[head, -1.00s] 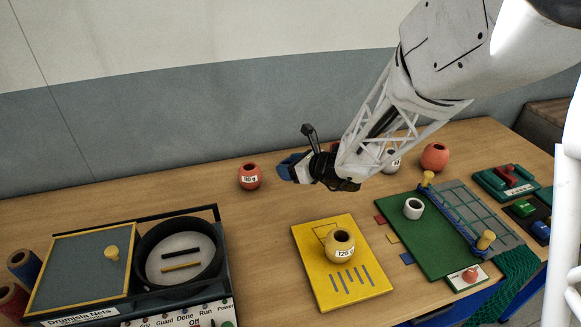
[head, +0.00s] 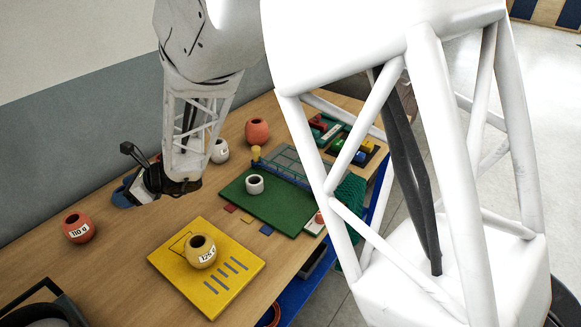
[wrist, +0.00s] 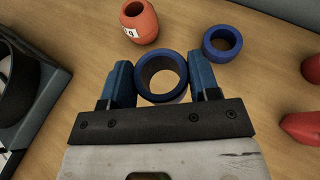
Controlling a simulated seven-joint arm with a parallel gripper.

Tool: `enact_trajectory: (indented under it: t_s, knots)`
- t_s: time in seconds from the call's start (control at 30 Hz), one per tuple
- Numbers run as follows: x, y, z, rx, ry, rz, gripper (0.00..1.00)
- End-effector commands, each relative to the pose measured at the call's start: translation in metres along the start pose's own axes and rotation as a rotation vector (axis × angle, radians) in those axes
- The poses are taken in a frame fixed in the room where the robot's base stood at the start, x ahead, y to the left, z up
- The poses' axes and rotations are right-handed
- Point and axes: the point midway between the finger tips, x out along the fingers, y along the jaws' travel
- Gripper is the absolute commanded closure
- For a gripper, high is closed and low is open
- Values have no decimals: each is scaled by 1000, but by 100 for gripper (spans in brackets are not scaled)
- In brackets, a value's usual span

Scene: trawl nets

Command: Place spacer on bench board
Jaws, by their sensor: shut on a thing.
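My gripper (head: 128,192) is over the bench, right of the red 110 g float. In the wrist view its blue fingers (wrist: 162,85) are shut on a ring with a dark blue rim, the spacer (wrist: 162,64). The ring's opening faces the camera. In the head view the gripper hides most of it. A green board (head: 290,210) lies to the right with a white ring (head: 254,184) standing on it. A yellow board (head: 175,266) lies nearer, with a yellow 125 g float (head: 201,252) on it. I cannot tell which one is the bench board.
Another blue ring (wrist: 236,43) lies on the bench beside the held one. The red float (head: 78,228) is to the left. A white float (head: 219,150) and an orange float (head: 257,131) stand behind the green board. A blue rail runs along that board's far side.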

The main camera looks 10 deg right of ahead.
Motion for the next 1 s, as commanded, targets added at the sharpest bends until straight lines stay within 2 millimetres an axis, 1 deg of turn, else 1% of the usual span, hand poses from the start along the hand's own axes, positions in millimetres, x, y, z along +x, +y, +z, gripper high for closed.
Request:
enact_trajectory:
  t_s: [0.03, 0.17, 0.47, 0.7, 1.0]
  knots:
    - [-6, -8, -2, 4, -1, -10, 67]
    - [-21, -30, -7, 14, -2, -35, 67]
    - [-67, -85, -24, 41, -4, -99, 67]
    - [-108, -127, -39, 61, -5, -153, 67]
    - [-163, -173, -60, 89, -5, -218, 67]
